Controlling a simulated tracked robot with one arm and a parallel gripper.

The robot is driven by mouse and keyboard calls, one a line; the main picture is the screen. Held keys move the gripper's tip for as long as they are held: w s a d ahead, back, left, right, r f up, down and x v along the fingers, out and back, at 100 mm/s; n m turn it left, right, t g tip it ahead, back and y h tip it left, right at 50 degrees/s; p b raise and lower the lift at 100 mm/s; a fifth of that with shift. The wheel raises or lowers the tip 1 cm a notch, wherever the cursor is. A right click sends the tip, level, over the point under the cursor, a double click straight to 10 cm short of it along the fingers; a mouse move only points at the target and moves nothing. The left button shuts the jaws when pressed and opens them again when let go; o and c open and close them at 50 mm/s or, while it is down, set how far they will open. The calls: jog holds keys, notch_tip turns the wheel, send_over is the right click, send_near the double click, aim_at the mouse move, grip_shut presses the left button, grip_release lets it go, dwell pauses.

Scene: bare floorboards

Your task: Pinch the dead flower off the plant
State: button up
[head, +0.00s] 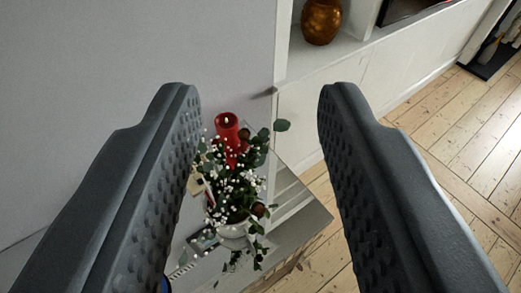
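The plant (236,192) is an arrangement of small white blossoms and green leaves in a pale pot (233,230). It stands on a grey tabletop below and beyond my gripper. Brown round bits show among the leaves, one at the upper right and one at the lower right (259,210); I cannot tell whether either is a dead flower. My gripper (260,100) is wide open and empty, its two dark textured fingers to the left and right of the plant in the picture. The left finger hides part of the table.
The grey table (305,218) has its corner at the right, with items lying by the pot. A white cabinet (340,110) behind holds a copper vase (321,20) in a niche. A plain wall is at left. Bare floorboards (460,150) lie open at right.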

jog(key=shift+o, duration=1.4)
jog(key=shift+w, duration=0.15)
jog(key=n+g+p, duration=1.1)
jog(key=g+p, duration=0.4)
jog(key=p, duration=0.1)
send_over(258, 206)
notch_tip(258, 206, down, 23)
notch_tip(258, 206, down, 14)
jog(key=shift+r, duration=0.25)
grip_shut()
